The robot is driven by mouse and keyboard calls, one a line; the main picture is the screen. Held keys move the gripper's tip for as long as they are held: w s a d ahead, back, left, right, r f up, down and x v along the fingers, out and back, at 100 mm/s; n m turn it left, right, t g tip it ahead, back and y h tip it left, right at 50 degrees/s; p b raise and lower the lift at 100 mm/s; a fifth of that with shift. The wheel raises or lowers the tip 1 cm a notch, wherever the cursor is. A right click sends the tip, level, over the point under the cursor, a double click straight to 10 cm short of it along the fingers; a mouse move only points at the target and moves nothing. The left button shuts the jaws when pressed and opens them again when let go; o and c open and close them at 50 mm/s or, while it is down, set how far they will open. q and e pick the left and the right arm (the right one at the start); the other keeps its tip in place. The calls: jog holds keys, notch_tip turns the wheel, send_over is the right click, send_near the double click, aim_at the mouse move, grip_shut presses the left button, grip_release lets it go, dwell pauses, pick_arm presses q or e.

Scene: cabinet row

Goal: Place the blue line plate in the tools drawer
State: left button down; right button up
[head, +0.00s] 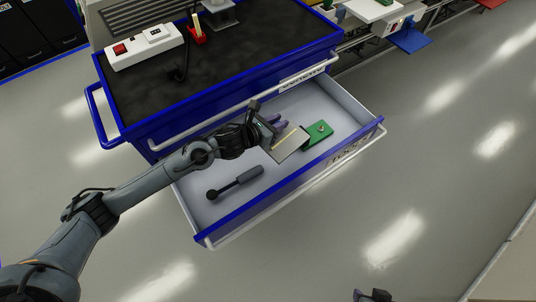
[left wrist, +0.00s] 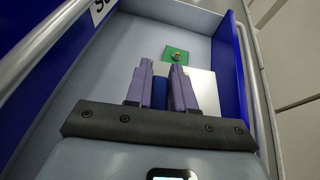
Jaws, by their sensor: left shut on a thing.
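The tools drawer (head: 222,212) is pulled out, with a grey inside and a blue front. My left gripper (head: 281,122) is inside the drawer's outline, its purple fingers shut on a blue piece (left wrist: 160,93). This seems to be part of the blue line plate, a pale flat plate (head: 292,146) beside the fingers, also seen in the left wrist view (left wrist: 207,90). The fingers partly hide it, and I cannot tell if it touches the drawer floor. My right gripper (head: 372,295) only partly shows at the bottom edge.
A green plate (head: 318,131) with a brass knob lies in the drawer close beyond the held plate. A dark tool (head: 236,183) lies nearer the front left. A power strip (head: 145,46) sits on the blue cabinet's top. Drawer floor between tool and plates is clear.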

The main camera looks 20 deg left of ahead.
pick_arm(q)
jog(key=shift+m+g+h, duration=0.5)
jog(key=shift+m+h, duration=0.3)
jog(key=f+b, duration=0.2)
jog(key=w+f+b, duration=0.1)
jog(key=f+b, duration=0.1)
jog(key=f, duration=0.1)
jog(key=f+b, duration=0.2)
jog(key=f, duration=0.1)
jog(key=shift+w+a+f, duration=0.25)
jog(key=shift+w, duration=0.1)
jog(key=shift+f+b, duration=1.2)
jog(key=shift+f, duration=0.55)
pick_arm(e)
notch_tip(320, 180, down, 10)
jog(key=shift+d+f, duration=0.1)
pick_arm(q)
jog(key=c, duration=1)
grip_release()
jog(key=shift+o, duration=0.2)
